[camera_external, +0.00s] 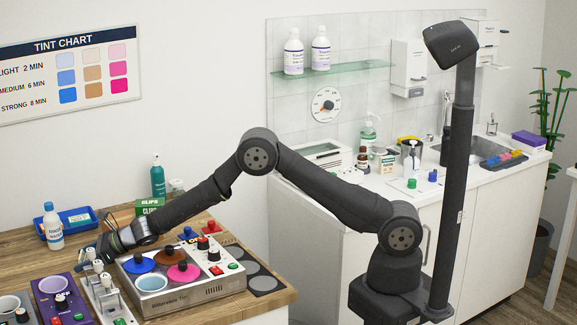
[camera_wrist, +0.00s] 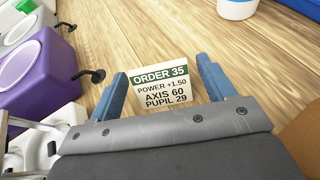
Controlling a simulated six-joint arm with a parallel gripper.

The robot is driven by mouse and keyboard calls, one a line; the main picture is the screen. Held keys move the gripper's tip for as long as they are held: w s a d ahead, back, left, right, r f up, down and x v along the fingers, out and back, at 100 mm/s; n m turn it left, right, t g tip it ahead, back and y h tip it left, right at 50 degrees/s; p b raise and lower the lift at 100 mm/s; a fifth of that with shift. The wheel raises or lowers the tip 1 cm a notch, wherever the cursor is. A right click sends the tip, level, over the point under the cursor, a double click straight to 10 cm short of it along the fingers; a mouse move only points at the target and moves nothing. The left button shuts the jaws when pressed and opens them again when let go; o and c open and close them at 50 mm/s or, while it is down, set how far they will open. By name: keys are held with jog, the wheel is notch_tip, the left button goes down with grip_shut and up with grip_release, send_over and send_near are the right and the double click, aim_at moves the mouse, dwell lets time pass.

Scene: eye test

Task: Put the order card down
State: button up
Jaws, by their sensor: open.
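The order card (camera_wrist: 160,87) is white with a green top band and reads ORDER 35, POWER +1.50, AXIS 60, PUPIL 29. It is on the wooden counter, between the two blue fingers of my gripper (camera_wrist: 162,66) in the wrist view. The fingers are spread, one on each side of the card; I cannot tell whether either touches it. In the external view my gripper (camera_external: 106,244) is low over the counter's left part, and the card is not visible there.
A purple device (camera_wrist: 45,70) with black knobs stands left of the card. A white bottle (camera_external: 52,226) and a blue tray (camera_external: 78,219) are behind. A steel unit (camera_external: 190,293) with coloured lids stands right of my gripper. Bare wood (camera_wrist: 170,35) lies beyond the card.

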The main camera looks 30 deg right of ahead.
aim_at(85, 259)
jog(key=v, duration=0.4)
jog(key=shift+d+r, duration=0.1)
notch_tip(85, 259, up, 7)
jog(key=shift+d, duration=0.1)
dwell(0.3)
notch_tip(85, 259, down, 7)
jog(key=shift+f, duration=0.25)
jog(key=x, duration=0.3)
jog(key=shift+a+r, duration=0.1)
jog(key=shift+a, duration=0.2)
jog(key=shift+w+a+f, duration=0.3)
jog(key=shift+a+f, duration=0.05)
jog(key=shift+a, duration=0.25)
jog(key=shift+r, duration=0.15)
